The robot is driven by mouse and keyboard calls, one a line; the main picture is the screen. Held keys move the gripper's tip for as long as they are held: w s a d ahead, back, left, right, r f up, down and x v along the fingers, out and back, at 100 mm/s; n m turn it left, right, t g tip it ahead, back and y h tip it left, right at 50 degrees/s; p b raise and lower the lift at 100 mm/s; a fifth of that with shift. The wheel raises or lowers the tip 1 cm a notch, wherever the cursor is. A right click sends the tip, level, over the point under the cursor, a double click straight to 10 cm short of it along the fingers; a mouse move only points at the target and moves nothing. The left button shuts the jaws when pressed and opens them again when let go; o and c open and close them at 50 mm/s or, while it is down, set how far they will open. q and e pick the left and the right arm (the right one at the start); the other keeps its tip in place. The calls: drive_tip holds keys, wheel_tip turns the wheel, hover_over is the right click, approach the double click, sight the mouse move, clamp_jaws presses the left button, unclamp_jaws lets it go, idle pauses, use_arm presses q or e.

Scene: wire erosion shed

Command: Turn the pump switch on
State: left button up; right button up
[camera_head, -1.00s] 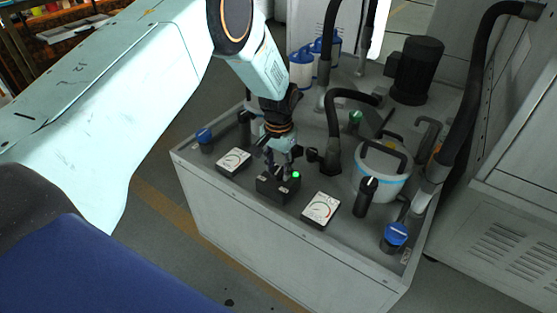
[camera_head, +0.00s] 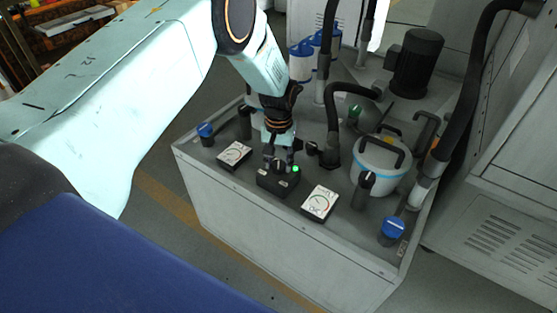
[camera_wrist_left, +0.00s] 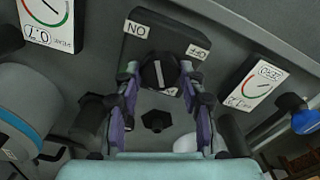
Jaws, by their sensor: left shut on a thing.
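The pump switch is a black box (camera_head: 278,182) on the front of the grey cabinet top, with a round black knob (camera_wrist_left: 158,72) bearing a white line. In the left wrist view the box carries an ON label at left and an OFF label at right. The knob's line lies between them, tilted slightly toward ON. My left gripper (camera_head: 279,160) reaches down from above. In the wrist view its two purple-grey fingers (camera_wrist_left: 158,82) are shut around the knob, one on each side. A green lamp (camera_head: 295,169) glows beside the knob. My right gripper is out of view.
White dial gauges stand on both sides of the switch, left (camera_head: 234,154) and right (camera_head: 320,202). A black-handled valve (camera_head: 363,190), a white lidded pot (camera_head: 382,165) and a blue knob (camera_head: 393,231) are to the right. Thick black hoses and a dark motor (camera_head: 417,63) stand behind.

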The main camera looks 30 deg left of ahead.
sight(279, 164)
use_arm(q)
drive_tip(key=shift+w+r, duration=0.1)
drive_tip(key=o, duration=1.2)
drive_tip(key=shift+c, duration=0.2)
wheel_tip(279, 164, up, 12)
